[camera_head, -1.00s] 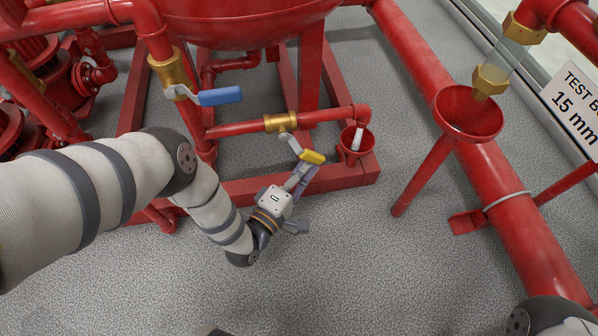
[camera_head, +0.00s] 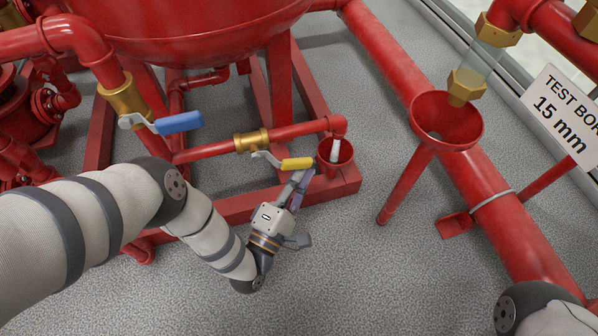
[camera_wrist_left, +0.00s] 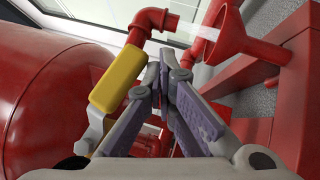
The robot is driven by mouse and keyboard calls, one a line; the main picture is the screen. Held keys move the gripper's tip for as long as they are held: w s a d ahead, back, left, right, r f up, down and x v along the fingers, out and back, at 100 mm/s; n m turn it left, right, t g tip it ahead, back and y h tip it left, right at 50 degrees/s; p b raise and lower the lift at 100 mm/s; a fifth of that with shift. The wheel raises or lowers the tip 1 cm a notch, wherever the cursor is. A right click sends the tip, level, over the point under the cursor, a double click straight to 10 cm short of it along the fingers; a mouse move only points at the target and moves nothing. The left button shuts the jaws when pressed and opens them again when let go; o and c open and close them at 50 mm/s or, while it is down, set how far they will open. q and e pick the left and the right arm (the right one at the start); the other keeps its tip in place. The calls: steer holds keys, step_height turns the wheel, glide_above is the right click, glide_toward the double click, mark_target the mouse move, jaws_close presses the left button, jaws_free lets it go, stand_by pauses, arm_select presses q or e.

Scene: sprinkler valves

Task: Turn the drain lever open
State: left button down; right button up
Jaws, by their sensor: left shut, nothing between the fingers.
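The drain lever has a yellow grip (camera_head: 297,164) on a grey metal arm at a brass valve (camera_head: 251,141) in a thin red pipe. The lever slants slightly away from the pipe. My left gripper (camera_head: 299,180) is shut and empty, with its fingertips just below the yellow grip. In the left wrist view the yellow grip (camera_wrist_left: 117,82) lies left of my shut fingers (camera_wrist_left: 160,68), close beside them. I cannot tell whether they touch. My right arm shows only at the bottom right; its gripper is out of view.
A blue-handled valve lever (camera_head: 178,123) stands to the left on a thicker pipe. A small red cup (camera_head: 333,160) sits at the pipe's end. A larger red funnel (camera_head: 446,120) is to the right. Open grey floor lies below the red frame (camera_head: 340,187).

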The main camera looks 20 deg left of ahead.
arm_select(q)
steer(key=shift+w+d+r+n+t, duration=0.15)
steer(key=shift+d+r+n+t, duration=0.05)
steer(key=shift+r+n+t, duration=0.25)
arm_select(e)
steer(key=shift+w+f, duration=0.15)
steer(key=shift+w, duration=0.5)
stand_by(0.7)
stand_by(0.5)
